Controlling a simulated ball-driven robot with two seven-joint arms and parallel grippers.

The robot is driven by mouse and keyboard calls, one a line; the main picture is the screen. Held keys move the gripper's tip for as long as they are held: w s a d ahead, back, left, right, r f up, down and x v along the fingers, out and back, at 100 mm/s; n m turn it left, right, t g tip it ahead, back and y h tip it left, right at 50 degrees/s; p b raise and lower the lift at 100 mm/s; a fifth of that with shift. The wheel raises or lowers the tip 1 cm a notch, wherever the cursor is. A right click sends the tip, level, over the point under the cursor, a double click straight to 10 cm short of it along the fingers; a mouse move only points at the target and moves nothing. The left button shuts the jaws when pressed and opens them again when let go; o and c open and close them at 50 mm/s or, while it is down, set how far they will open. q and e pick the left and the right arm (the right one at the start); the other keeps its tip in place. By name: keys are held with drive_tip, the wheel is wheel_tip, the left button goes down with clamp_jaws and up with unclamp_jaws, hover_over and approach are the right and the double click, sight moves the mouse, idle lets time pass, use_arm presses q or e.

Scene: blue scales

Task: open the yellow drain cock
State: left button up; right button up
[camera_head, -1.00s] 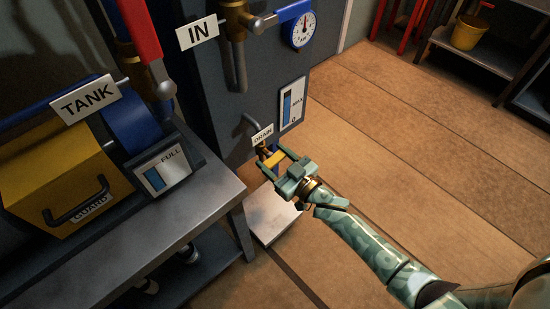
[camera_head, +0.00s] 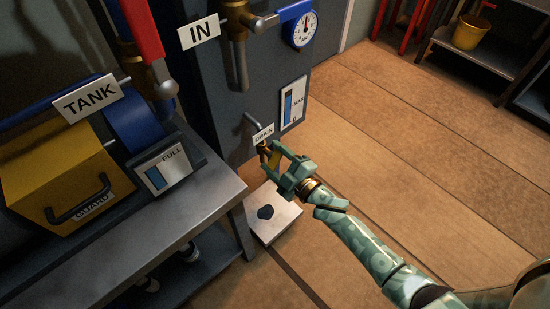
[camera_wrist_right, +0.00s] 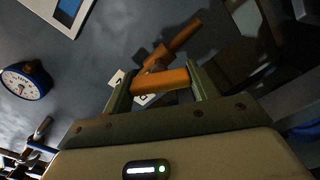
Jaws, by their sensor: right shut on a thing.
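The yellow drain cock (camera_head: 273,159) sits low on the dark cabinet, just under the white DRAIN label (camera_head: 263,134). My right gripper (camera_head: 277,160) is shut on its yellow handle. In the right wrist view the handle, looking orange (camera_wrist_right: 164,81), lies between the two fingers of the gripper (camera_wrist_right: 165,85), with the brass-coloured cock body behind it. The handle now stands turned, tilted in the head view. My left gripper is out of view.
A metal bench (camera_head: 150,235) with a yellow guard box (camera_head: 65,175) stands at the left. A level gauge (camera_head: 293,103) and a round dial (camera_head: 304,30) are on the cabinet. The wooden floor to the right is clear up to a shelf with a yellow bucket (camera_head: 468,33).

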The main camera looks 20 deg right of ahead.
drive_tip(key=shift+f+n, duration=0.15)
drive_tip(key=shift+n, duration=0.75)
drive_tip(key=shift+n+b, duration=0.3)
drive_tip(key=shift+n, duration=0.6)
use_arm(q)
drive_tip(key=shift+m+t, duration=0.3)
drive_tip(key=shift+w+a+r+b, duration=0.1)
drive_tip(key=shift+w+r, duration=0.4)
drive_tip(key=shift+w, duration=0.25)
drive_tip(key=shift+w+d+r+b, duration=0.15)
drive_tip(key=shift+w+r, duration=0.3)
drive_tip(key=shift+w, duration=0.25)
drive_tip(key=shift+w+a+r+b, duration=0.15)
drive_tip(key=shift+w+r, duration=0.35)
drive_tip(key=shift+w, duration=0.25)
use_arm(e)
drive_tip(key=shift+n, duration=1.5)
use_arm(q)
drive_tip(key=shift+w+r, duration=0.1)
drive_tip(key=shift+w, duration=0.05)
use_arm(e)
drive_tip(key=shift+s, duration=0.1)
drive_tip(key=o, duration=1)
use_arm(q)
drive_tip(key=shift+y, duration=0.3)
